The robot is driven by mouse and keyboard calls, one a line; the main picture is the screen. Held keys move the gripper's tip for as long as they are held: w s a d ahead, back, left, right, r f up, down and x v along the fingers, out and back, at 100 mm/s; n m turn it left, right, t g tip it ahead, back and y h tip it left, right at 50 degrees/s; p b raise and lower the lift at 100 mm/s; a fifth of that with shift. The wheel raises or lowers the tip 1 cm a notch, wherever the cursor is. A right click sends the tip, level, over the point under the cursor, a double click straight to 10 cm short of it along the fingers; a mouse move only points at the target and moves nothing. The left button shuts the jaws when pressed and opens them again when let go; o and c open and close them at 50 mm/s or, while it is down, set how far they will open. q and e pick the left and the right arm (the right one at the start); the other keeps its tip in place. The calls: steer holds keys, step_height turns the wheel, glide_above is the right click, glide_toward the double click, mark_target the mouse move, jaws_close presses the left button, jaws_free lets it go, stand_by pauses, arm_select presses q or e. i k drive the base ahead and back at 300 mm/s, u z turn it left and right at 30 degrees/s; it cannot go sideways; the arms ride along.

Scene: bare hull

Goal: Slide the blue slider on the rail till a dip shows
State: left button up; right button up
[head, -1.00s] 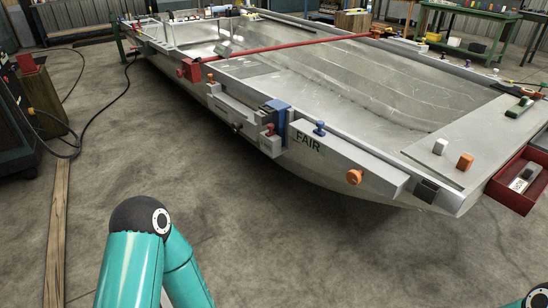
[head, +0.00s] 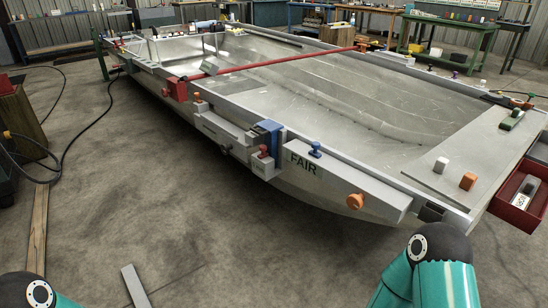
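A blue block-shaped piece (head: 270,131) stands on the near side rail of the hull, at its middle. A small blue knob (head: 315,150) stands to its right on top of a grey housing (head: 345,185) marked "FAIR". The frames do not settle which of these two is the slider, and I cannot make out a dip. Neither of my grippers is in view. Only teal arm parts of mine show at the bottom left and bottom right, apart from the rail.
A red knob (head: 263,151) and an orange knob (head: 355,201) sit along the near side. A red bar (head: 285,62) crosses the hull. A red tray (head: 522,203) hangs at the right. A grey strip (head: 135,285) lies on the otherwise open floor in front.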

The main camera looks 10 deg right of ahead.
mark_target(316, 146)
steer(key=i, duration=0.55)
steer(key=z, duration=0.95)
steer(key=i, duration=0.3)
steer(key=u, duration=1.9)
steer(key=k, duration=1.25)
steer(key=z, duration=0.9)
steer(key=i, duration=0.55)
steer(key=z, duration=0.4)
